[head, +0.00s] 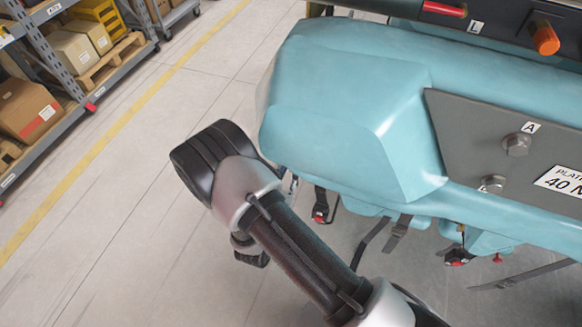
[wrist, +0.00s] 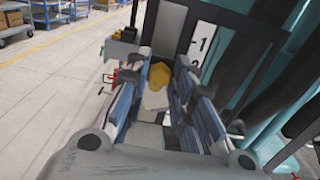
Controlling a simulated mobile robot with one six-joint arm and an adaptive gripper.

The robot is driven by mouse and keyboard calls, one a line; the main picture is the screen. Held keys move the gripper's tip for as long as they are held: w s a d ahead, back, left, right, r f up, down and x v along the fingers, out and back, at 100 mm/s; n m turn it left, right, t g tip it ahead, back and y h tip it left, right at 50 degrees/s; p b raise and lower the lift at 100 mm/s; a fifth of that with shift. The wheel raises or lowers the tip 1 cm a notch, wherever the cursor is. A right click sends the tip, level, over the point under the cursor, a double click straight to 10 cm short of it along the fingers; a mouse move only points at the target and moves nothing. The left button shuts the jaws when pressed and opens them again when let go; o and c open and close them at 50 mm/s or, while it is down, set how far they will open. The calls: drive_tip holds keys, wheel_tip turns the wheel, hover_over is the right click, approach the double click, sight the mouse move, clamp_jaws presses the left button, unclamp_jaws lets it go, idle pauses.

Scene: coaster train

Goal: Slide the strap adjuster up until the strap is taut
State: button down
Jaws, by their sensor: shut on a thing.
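My gripper (wrist: 160,68) shows in the wrist view, its two blue-grey fingers on either side of a yellow piece (wrist: 158,76). The yellow piece sits between the fingers, and a pale flat part lies just below it. I cannot tell for certain whether this piece is the strap adjuster. No strap run can be made out clearly in the wrist view. In the head view my wrist hides the fingers. Dark straps (head: 398,230) hang under the turquoise coaster car (head: 340,110), some with red-marked buckles (head: 320,210).
A grey plate (head: 480,140) with bolts is on the car's side. A dark bar with an orange knob (head: 545,40) is at the upper right. Shelves with boxes (head: 25,108) stand at the left. The floor between shelves and car is clear, with a yellow line (head: 110,138).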

wheel_tip(320, 180, up, 3)
drive_tip(key=shift+p, duration=0.85)
drive_tip(key=c, duration=1.4)
unclamp_jaws()
drive_tip(key=v, duration=1.2)
drive_tip(key=shift+s, duration=0.1)
